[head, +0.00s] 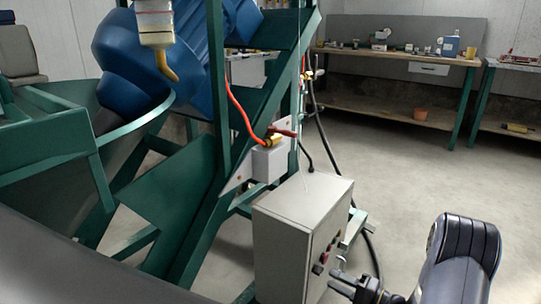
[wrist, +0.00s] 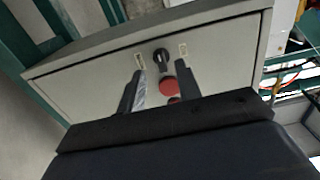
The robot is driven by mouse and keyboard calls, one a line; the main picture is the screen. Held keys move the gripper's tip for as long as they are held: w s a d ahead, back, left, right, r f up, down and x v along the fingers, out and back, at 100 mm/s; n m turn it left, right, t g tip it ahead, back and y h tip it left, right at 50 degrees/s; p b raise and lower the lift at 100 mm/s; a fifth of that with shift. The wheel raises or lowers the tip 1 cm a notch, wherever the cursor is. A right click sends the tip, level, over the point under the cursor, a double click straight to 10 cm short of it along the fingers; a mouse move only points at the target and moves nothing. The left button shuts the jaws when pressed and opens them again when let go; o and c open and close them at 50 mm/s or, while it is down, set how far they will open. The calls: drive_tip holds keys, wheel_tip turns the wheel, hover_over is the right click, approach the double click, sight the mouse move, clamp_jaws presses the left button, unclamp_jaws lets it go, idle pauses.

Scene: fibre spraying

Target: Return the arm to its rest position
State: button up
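My arm (head: 455,260) reaches in from the lower right in the head view. My gripper (head: 342,276) is at its left end, in front of the knob panel of a grey control box (head: 285,245). In the wrist view my gripper (wrist: 156,88) has two dark fingers standing apart, with nothing held between them. Beyond and between the fingertips are a black knob (wrist: 161,56) and a red button (wrist: 169,86) on the box. I cannot tell whether a fingertip touches the panel. The lower part of the panel is hidden by my gripper body.
A green steel frame (head: 190,205) with a blue machine (head: 185,60) stands at the left. A red hose (head: 238,112) and a black cable (head: 345,135) hang near the box. A workbench (head: 400,55) stands at the back. The floor (head: 410,170) before it is clear.

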sight(321, 272)
drive_tip(key=w+a, duration=0.2)
drive_tip(key=a, duration=0.1)
drive_tip(key=shift+w+a+r+m, duration=0.1)
drive_tip(key=shift+w+r+m, duration=0.1)
drive_tip(key=shift+m, duration=0.1)
drive_tip(key=m+p, duration=0.3)
drive_tip(key=shift+s+r+m, duration=0.1)
drive_tip(key=shift+r+m, duration=0.05)
drive_tip(key=shift+m, duration=0.15)
drive_tip(key=m+p, duration=0.5)
drive_tip(key=p, duration=0.1)
drive_tip(key=shift+r, duration=0.1)
drive_tip(key=m+p, duration=0.6)
drive_tip(key=m, duration=0.1)
drive_tip(key=shift+d, duration=0.2)
drive_tip(key=shift+m+p, duration=0.8)
drive_tip(key=shift+p, duration=0.05)
drive_tip(key=shift+d+m, duration=0.2)
drive_tip(key=shift+m, duration=0.1)
drive_tip(key=shift+v, duration=1.2)
drive_tip(key=shift+g, duration=0.3)
